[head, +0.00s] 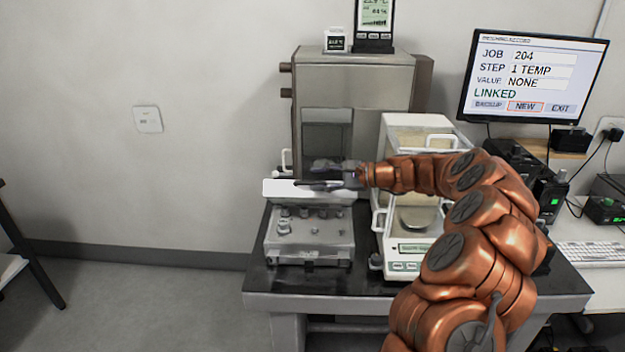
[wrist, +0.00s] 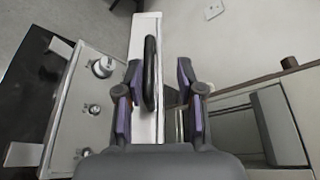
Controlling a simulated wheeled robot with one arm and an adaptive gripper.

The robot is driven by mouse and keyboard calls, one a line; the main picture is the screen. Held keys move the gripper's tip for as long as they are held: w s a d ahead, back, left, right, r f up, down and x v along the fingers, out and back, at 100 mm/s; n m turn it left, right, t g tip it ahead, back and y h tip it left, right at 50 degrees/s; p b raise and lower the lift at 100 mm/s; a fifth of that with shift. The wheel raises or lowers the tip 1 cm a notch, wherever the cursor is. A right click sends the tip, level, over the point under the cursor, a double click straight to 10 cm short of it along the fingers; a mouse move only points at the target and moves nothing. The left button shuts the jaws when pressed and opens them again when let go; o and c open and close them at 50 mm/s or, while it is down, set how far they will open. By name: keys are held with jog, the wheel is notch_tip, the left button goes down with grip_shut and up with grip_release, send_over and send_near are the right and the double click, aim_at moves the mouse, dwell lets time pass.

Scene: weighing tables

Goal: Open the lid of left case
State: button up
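The left case (head: 310,245) is a grey box on the dark table, with several metal weights standing in it. Its white lid (head: 280,188) stands raised at the back of the case, so the inside shows. A black handle (wrist: 150,72) is on the lid (wrist: 146,30). My gripper (head: 335,172) is at the raised lid, by the handle. In the wrist view my gripper (wrist: 160,78) has its fingers spread apart. The handle lies between them, close to the left finger; I cannot tell whether they touch. The case with its weights (wrist: 103,67) is at the left there.
A balance with clear panels (head: 410,235) stands right of the case, beneath my arm. A large grey cabinet (head: 355,85) stands behind. A monitor (head: 532,77) and keyboard (head: 590,254) are at the right.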

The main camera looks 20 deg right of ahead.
jog(key=v, duration=0.9)
jog(key=shift+s+d, duration=0.1)
jog(key=shift+d, duration=0.05)
